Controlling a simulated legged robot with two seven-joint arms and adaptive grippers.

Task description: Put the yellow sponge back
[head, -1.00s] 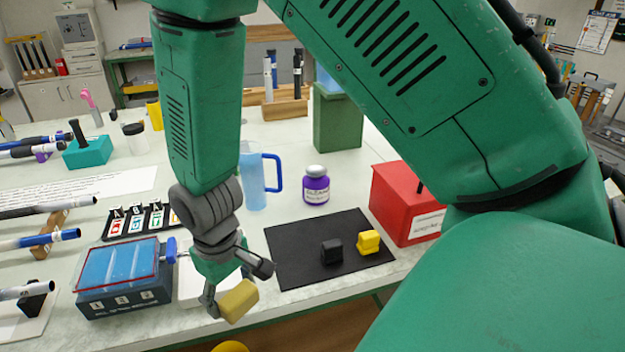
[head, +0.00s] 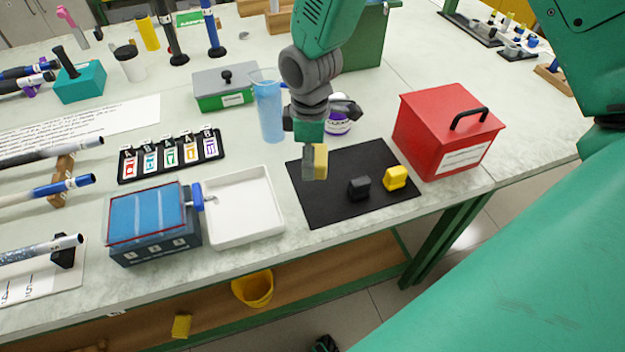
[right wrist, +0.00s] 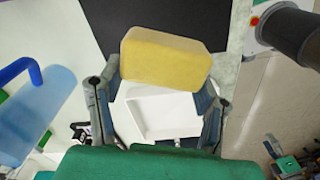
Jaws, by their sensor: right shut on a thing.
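A yellow sponge (head: 321,160) is held in my right gripper (head: 314,162), which is shut on it. In the head view the sponge appears over the left part of the black mat (head: 330,205); I cannot tell its exact height. In the right wrist view the sponge (right wrist: 165,60) sits between the two fingers, with the white tray (right wrist: 165,112) and part of the mat (right wrist: 150,18) behind it. The white tray (head: 238,205) looks empty. A second yellow sponge-like block (head: 181,326) lies low, below the table top. My left gripper is not in view.
A black block (head: 359,188) and a small yellow block (head: 396,178) stand on the mat. A blue pitcher (head: 269,110) and a purple-labelled jar (head: 338,125) stand behind. A red box (head: 445,135) is at right, a blue-topped box (head: 150,225) at left. A yellow bucket (head: 253,288) is below.

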